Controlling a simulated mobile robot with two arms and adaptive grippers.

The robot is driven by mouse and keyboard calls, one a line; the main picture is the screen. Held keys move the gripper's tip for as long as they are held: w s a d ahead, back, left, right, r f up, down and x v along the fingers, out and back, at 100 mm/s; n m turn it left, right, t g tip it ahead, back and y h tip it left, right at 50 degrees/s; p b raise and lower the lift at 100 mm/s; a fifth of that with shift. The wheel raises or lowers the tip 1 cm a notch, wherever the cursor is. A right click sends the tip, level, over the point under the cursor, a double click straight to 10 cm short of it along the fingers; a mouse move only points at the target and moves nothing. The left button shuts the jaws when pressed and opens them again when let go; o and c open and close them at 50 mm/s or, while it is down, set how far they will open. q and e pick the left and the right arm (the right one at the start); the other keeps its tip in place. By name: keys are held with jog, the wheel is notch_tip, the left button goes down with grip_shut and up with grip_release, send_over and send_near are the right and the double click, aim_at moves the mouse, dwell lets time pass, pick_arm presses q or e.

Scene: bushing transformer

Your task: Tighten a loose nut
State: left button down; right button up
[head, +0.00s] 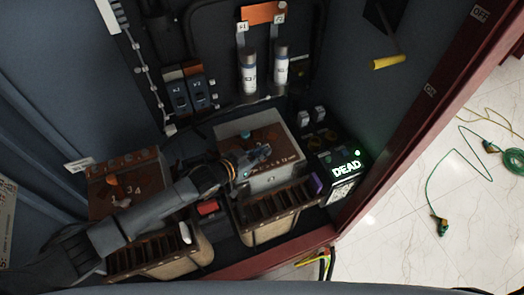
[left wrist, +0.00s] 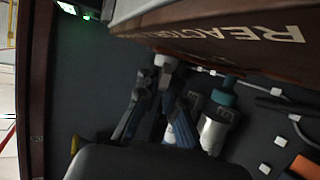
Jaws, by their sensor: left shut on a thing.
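My left arm reaches in from the lower left, and my left gripper (head: 262,153) is at the front top of a grey box with a rusty brown top (head: 276,182). In the left wrist view the gripper (left wrist: 158,80) is shut on a small pale part (left wrist: 163,62) beside the brown panel lettered "REACTOR" (left wrist: 235,32). The part is small and partly covered by the fingers, so I cannot tell for sure that it is the nut. A teal-capped fitting (head: 272,133) stands on the box behind the gripper. My right gripper is not in view.
A second rusty box (head: 125,170) stands at left. Ribbed bins (head: 270,232) sit in front. A black unit with a lit "DEAD" sign (head: 347,168) is at right. Two white cylinders (head: 249,75) stand behind. A dark red frame (head: 415,110) bounds the cabinet; tiled floor lies outside.

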pick_arm(q)
jog(key=shift+w+a+f+m+g+h+b, duration=0.15)
jog(key=shift+m+g+h+b, duration=0.3)
jog(key=shift+m+g+b, duration=0.35)
jog(key=shift+s+a+f+m+g+h+b, duration=0.15)
jog(key=shift+m+g+h+b, duration=0.3)
jog(key=shift+b, duration=0.55)
jog(key=shift+d+m+g+h+b, duration=0.1)
jog(key=shift+m+g+h+b, duration=0.2)
jog(key=shift+m+g+b, duration=0.4)
jog(key=shift+s, duration=0.1)
jog(key=c, duration=1.5)
grip_release()
jog(key=shift+d, duration=0.1)
jog(key=shift+r, duration=0.1)
jog(key=shift+r, duration=0.1)
jog(key=v, duration=1.2)
